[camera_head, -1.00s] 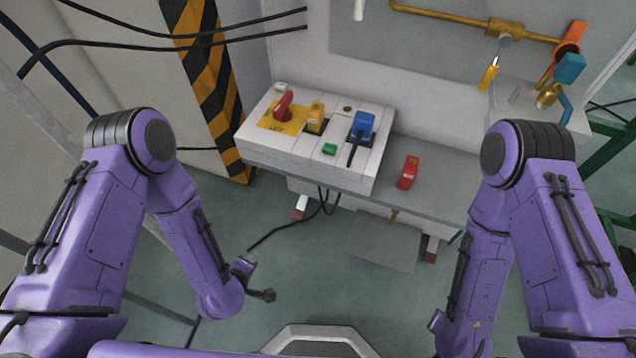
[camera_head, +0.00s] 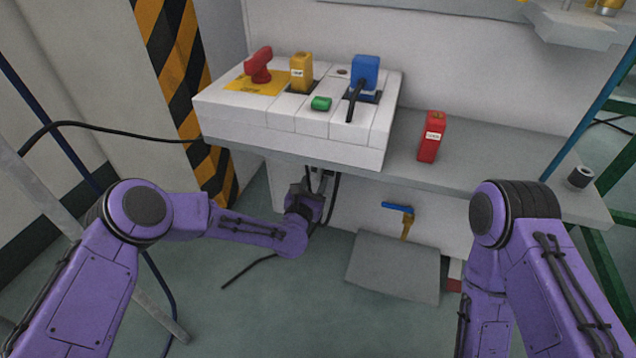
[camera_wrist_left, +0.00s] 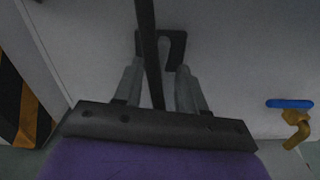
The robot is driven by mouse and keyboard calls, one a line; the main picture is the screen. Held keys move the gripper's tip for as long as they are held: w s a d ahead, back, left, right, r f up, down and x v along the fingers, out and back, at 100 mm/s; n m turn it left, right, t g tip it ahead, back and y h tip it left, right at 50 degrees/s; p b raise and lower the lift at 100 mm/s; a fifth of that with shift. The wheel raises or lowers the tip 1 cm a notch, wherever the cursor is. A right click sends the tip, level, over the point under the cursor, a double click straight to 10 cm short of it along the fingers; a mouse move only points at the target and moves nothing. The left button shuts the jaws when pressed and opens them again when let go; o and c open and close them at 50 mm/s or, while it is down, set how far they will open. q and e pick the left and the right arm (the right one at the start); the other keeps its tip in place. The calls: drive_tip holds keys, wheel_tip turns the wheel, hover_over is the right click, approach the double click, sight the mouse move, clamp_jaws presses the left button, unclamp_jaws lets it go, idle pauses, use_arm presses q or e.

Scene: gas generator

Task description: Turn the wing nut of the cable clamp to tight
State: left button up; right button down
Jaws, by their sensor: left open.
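My left gripper (camera_head: 314,184) reaches under the front edge of the grey bench, beside hanging black cables. In the left wrist view its two grey fingers (camera_wrist_left: 160,68) are apart, and a dark cable (camera_wrist_left: 150,45) runs up through the picture between them. A dark bracket-like part (camera_wrist_left: 177,48), perhaps the cable clamp, shows on the pale panel just beyond the fingertips. Whether the fingers touch anything is unclear. My right gripper is out of view.
Above is the bench (camera_head: 480,175) with a white switch box (camera_head: 290,130) and a red block (camera_head: 431,137). A blue-handled valve (camera_head: 398,208) sits right of the gripper, above a grey sloped plate (camera_head: 395,268). A striped post (camera_head: 185,90) stands at left.

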sight(320, 171)
use_arm(q)
drive_tip(key=shift+b+x, duration=0.3)
drive_tip(key=shift+x, duration=0.9)
drive_tip(key=shift+w+d, duration=0.1)
drive_tip(key=shift+w, duration=0.1)
clamp_jaws()
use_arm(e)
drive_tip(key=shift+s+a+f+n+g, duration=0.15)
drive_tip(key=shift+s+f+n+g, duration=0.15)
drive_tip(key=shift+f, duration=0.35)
